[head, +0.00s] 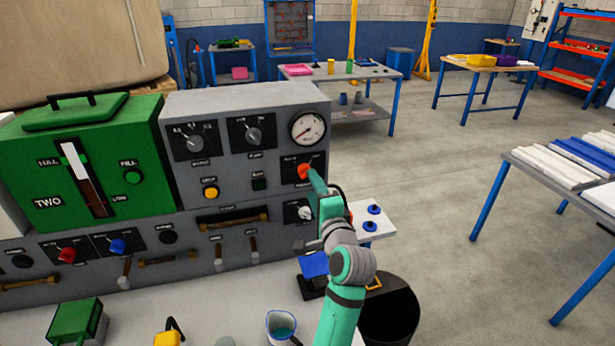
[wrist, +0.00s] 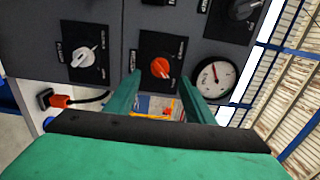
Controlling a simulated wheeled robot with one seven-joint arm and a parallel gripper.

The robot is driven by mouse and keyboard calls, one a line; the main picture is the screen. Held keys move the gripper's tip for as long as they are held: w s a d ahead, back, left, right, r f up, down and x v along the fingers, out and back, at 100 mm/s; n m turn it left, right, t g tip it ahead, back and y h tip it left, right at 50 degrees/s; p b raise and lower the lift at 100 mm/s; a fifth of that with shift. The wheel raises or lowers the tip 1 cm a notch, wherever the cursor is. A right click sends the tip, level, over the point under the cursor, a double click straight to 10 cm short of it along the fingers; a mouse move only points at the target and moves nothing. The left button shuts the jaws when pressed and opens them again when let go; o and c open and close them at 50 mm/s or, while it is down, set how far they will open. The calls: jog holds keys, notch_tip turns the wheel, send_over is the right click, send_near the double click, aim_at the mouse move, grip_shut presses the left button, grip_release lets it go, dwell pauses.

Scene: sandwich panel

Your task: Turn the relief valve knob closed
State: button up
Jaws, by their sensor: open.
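An orange-red knob (head: 303,170) sits on a black plate at the right end of the grey panel, below a round gauge. In the wrist view the knob (wrist: 160,68) shows between the two green fingers, with its ridge slanting. I cannot read its label well enough to tell that it is the relief valve. My gripper (head: 315,179) is at the panel front beside this knob and partly covers its plate. In the wrist view my gripper (wrist: 160,80) is open. I cannot tell whether the fingers touch the knob.
A white knob (head: 305,213) sits below the orange-red one, and the gauge (head: 308,127) above it. Two grey dials are on the panel's upper left. A green unit (head: 90,160) stands left. A cup (head: 282,326) and a yellow item (head: 168,338) are on the bench front.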

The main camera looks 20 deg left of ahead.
aim_at(306, 176)
jog(key=x, duration=0.6)
jog(key=shift+w+a, duration=0.15)
jog(key=shift+a, duration=0.15)
jog(key=shift+d, duration=0.2)
jog(key=c, duration=1.1)
